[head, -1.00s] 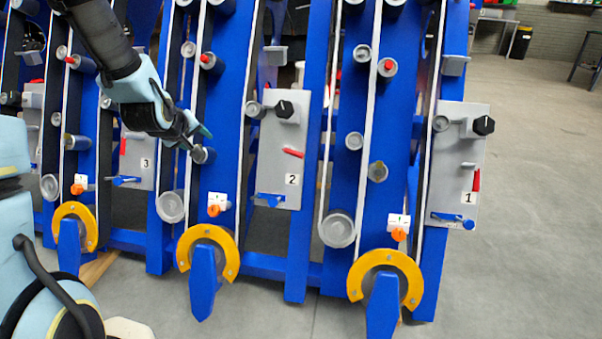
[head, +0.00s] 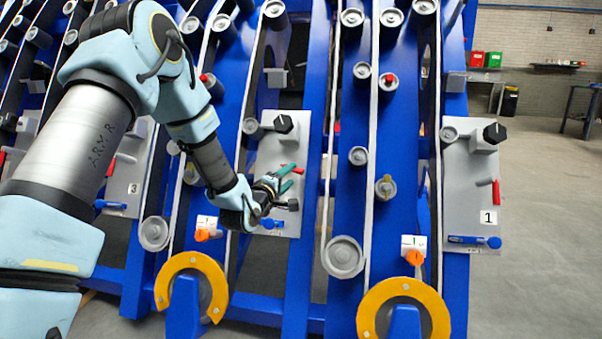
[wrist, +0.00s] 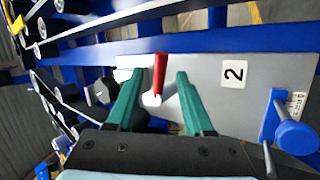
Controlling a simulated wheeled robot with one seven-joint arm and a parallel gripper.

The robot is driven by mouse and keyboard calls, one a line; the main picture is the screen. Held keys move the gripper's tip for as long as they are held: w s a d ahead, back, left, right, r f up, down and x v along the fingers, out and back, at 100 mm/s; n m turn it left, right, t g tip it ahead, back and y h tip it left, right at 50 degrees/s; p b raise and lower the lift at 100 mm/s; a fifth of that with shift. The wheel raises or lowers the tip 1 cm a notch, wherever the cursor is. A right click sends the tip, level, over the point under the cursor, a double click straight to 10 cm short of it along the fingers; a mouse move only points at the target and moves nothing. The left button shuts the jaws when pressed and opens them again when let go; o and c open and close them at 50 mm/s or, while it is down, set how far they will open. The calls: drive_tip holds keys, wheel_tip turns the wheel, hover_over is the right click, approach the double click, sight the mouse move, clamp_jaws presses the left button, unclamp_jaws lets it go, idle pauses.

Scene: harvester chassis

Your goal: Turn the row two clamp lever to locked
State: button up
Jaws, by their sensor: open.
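The row two plate (head: 268,150) is light grey and carries a "2" label (wrist: 233,72). The "2" label is hidden in the head view.
The plate also carries a black knob (head: 284,123) above and a blue lever (head: 272,223) below, at the right in the wrist view (wrist: 292,130). Row one's plate (head: 468,205) has its red lever (head: 496,192) upright. Blue frames, rollers and belts crowd both sides. Open floor lies right.

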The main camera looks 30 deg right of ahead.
drive_tip(key=b+x, duration=0.1)
drive_tip(key=x, duration=0.7)
drive_tip(key=shift+w+d+b, duration=0.15)
drive_tip(key=shift+d+b, duration=0.05)
drive_tip(key=shift+b, duration=0.1)
drive_tip(key=shift+c, duration=0.4)
clamp_jaws()
idle(0.6)
